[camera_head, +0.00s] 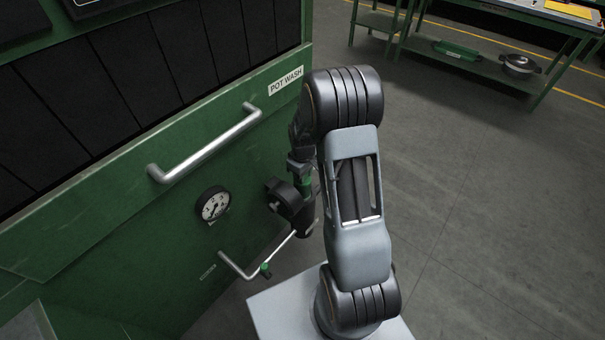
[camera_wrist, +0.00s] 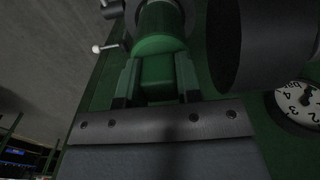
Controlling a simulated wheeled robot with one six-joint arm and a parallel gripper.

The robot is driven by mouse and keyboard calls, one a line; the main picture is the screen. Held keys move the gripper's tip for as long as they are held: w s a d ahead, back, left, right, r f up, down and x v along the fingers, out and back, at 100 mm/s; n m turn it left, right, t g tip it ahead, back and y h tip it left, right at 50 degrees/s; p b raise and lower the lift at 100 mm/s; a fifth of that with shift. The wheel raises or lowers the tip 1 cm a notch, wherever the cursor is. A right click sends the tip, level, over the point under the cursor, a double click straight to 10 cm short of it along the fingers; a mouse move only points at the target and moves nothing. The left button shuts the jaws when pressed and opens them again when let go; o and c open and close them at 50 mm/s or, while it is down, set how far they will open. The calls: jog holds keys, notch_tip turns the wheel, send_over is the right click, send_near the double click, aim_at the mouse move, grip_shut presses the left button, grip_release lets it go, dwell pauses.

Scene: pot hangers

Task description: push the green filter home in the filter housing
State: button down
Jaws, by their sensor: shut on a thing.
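The green filter (camera_wrist: 160,45) is a green cylinder with a narrower block at its near end, seen at the top middle of the wrist view. My gripper (camera_wrist: 157,80) is shut on that block, with one finger on each side. In the head view a small part of the green filter (camera_head: 306,184) shows just below my gripper (camera_head: 301,168). The dark filter housing (camera_head: 301,218) is directly below, and the filter lines up with it. A dark rim shows around the filter's far end in the wrist view. How deep the filter sits is hidden.
The green pot-wash cabinet (camera_head: 120,235) stands at the left with a silver bar handle (camera_head: 205,145) and a gauge (camera_head: 213,204). A bent pipe with a green knob (camera_head: 266,270) is below. A dark cylinder (camera_wrist: 262,45) is close right of my gripper.

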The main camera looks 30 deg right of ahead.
aim_at(303, 189)
jog(key=shift+f+b, duration=3)
jog(key=shift+f, duration=1.15)
jog(key=c, duration=0.7)
grip_release()
jog(key=shift+c, duration=0.2)
notch_tip(303, 189, up, 14)
jog(key=p, duration=0.2)
jog(key=shift+p, duration=0.4)
jog(key=shift+f, duration=0.1)
